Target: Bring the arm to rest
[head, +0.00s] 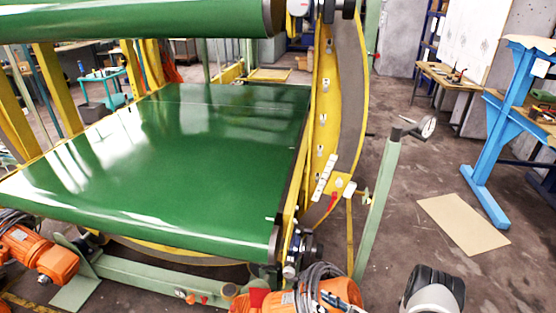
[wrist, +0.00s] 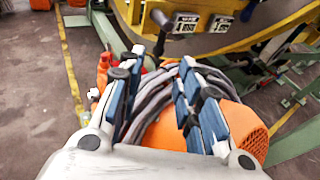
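My gripper (wrist: 160,62) shows in the wrist view, with its two blue-padded fingers apart and nothing held between the pads. Behind the gap lie dark cables (wrist: 150,103) and an orange motor (wrist: 168,132); I cannot tell from this view how far they are from the fingers. In the head view a white and black part of my own arm shows at the bottom right. The gripper cannot be clearly made out there.
The ring inverter's green belt (head: 180,150) and yellow ring frame (head: 325,110) fill the left and centre. A green post with a handwheel (head: 428,127) stands to their right. A blue stand (head: 500,130) and a board (head: 463,224) are farther right. Concrete floor lies between.

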